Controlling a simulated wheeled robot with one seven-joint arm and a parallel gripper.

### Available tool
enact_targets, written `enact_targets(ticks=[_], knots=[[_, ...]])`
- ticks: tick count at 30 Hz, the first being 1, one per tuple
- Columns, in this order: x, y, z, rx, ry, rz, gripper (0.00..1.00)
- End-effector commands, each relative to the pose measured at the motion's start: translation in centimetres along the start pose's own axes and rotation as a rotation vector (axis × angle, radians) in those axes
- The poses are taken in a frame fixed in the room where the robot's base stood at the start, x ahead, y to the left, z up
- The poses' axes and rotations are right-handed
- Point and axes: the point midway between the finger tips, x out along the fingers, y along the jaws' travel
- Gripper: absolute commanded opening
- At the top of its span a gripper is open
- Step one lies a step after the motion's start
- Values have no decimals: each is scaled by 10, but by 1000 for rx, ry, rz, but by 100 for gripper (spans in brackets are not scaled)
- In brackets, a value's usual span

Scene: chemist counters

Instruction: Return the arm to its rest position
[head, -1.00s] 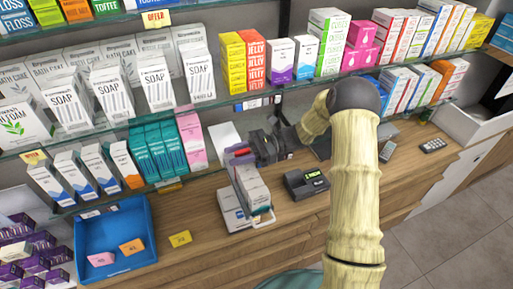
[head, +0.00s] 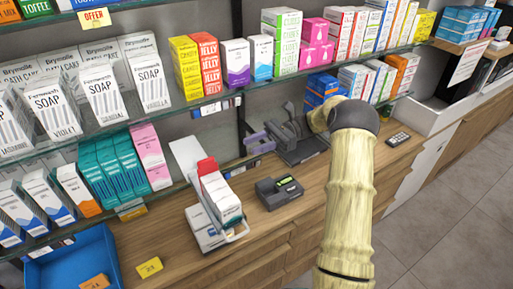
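My arm rises from the bottom right of the head view, bends at a dark elbow and reaches back over the counter. My gripper (head: 260,144) is at its end, above the back of the wooden counter. Its pale purple fingers look spread apart with nothing between them, though they are small in view. It is apart from the white holder (head: 238,234) with several boxes, which stands lower left of it. A red-topped box (head: 206,166) is at the back of that row.
A card terminal (head: 279,191) stands on the counter (head: 255,235) left of my arm. A calculator-like keypad (head: 399,139) lies to the right. Glass shelves with boxed goods run above the counter. A blue tray (head: 70,262) and a yellow tag (head: 149,267) are at lower left.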

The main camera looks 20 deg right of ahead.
Motion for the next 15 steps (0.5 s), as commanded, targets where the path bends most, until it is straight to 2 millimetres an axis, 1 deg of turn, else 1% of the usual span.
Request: enact_targets(ticks=[15], knots=[[2, -1, 0, 0, 3, 8, 35]])
